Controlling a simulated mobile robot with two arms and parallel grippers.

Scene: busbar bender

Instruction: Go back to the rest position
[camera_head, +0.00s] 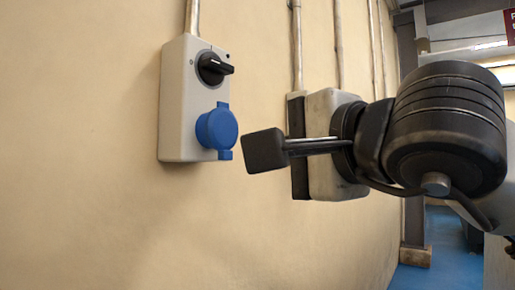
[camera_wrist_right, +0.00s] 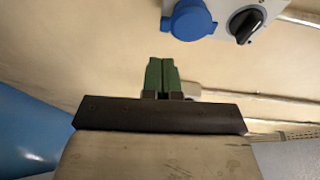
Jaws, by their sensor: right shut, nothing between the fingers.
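My right gripper (camera_wrist_right: 161,62) shows in the right wrist view as two green fingers side by side, touching and holding nothing. They project past a dark strip on a pale, worn body. In the head view my right arm comes in from the right, and its front end (camera_head: 266,151) points left, close to the wall. A dark block there covers that end, so the fingers cannot be made out. My left gripper is not in view.
A grey switch box (camera_head: 180,120) hangs on the beige wall (camera_head: 80,130), left of my right gripper. It carries a black rotary knob (camera_head: 213,67) and a blue socket (camera_head: 217,129). Conduits run up the wall. A blue floor (camera_head: 447,240) shows at far right.

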